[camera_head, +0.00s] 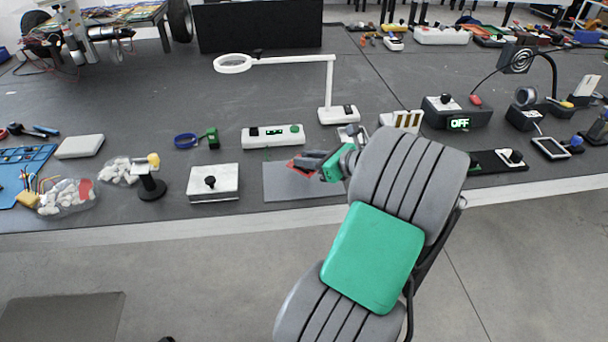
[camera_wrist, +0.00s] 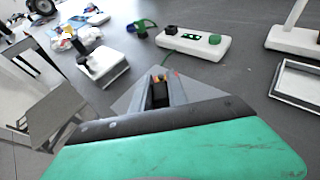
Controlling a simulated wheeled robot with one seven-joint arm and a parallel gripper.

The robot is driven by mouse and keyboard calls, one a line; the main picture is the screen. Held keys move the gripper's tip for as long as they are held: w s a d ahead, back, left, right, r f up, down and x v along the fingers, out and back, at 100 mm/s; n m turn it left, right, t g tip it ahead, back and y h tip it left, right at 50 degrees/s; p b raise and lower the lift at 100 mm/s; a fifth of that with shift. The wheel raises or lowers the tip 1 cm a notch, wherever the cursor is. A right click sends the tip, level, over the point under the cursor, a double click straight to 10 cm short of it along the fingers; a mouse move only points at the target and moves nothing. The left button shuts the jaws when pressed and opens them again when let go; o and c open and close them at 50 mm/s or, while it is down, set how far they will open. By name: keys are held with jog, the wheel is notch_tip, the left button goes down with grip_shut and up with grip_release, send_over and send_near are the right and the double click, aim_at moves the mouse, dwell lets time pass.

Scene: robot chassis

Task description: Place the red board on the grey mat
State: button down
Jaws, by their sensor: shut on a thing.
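The red board (camera_head: 295,167) shows as a small red piece at the tip of my gripper (camera_head: 308,162). My gripper is shut on it, and the fingers hide much of it. The grey mat (camera_head: 282,187) lies flat near the table's front edge; the board is over its upper right part in the head view. I cannot tell whether the board touches the mat. In the wrist view my gripper (camera_wrist: 161,90) points down over the grey mat (camera_wrist: 198,88), with the fingers covering its middle. The board is hardly visible there.
A white power strip (camera_head: 272,136) lies just behind the mat. A white box with a black knob (camera_head: 213,183) stands left of it. A white magnifier lamp base (camera_head: 337,114) is behind right. A black strip with a white part (camera_head: 497,160) is farther right.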

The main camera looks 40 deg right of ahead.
aim_at(304, 178)
jog(key=shift+w+f, duration=0.35)
jog(key=shift+f, duration=0.1)
jog(key=shift+w+f+b, duration=0.15)
jog(key=shift+f+b, duration=0.2)
jog(key=shift+f, duration=0.6)
jog(key=shift+w+f+b, duration=0.15)
jog(key=shift+f+b, duration=0.15)
jog(key=shift+f, duration=0.6)
jog(key=shift+f, duration=0.1)
jog(key=c, duration=1.3)
grip_release()
jog(key=shift+d, duration=0.1)
jog(key=p+v, duration=0.2)
jog(key=v, duration=1)
